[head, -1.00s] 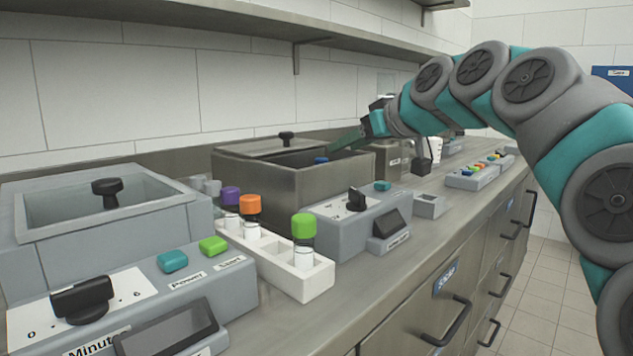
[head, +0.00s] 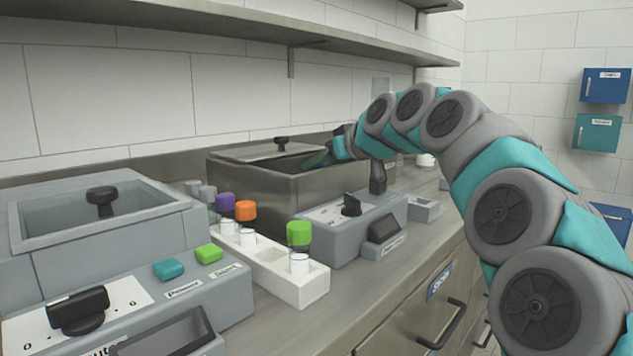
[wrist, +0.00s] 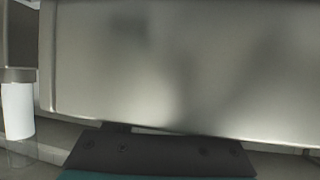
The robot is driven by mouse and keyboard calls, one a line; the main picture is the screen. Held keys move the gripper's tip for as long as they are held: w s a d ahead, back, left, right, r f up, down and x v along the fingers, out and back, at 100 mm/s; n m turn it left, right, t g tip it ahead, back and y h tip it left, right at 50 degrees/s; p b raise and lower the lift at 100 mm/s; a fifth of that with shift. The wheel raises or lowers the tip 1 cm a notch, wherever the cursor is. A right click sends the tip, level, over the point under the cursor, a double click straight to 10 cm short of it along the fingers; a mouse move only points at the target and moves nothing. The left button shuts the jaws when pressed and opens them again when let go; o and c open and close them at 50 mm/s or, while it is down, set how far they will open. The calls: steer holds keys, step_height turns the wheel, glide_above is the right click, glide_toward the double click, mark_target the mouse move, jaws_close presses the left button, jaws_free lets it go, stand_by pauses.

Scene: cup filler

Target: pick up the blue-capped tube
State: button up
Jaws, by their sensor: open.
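The blue-capped tube cannot be made out now. Its cap showed a second ago inside the steel bath, near the opening. The steel bath (head: 245,192) stands against the back wall with its lid (head: 280,149) set partly back, leaving an opening at the right. My gripper (head: 320,160) is open, with its green finger reaching down and left into that opening. Whether it is around the tube is hidden. In the wrist view a plain steel surface fills most of the picture, with a dark part of my gripper along the bottom.
A white rack (head: 309,287) in front of the bath holds tubes with purple (head: 225,202), orange (head: 245,210) and green (head: 298,232) caps. A control box (head: 365,222) with a knob adjoins the bath. A grey bath unit (head: 95,235) stands at left. A shelf runs above.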

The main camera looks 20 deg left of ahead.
steer(key=shift+c, duration=0.4)
jaws_close()
steer(key=shift+r, duration=0.1)
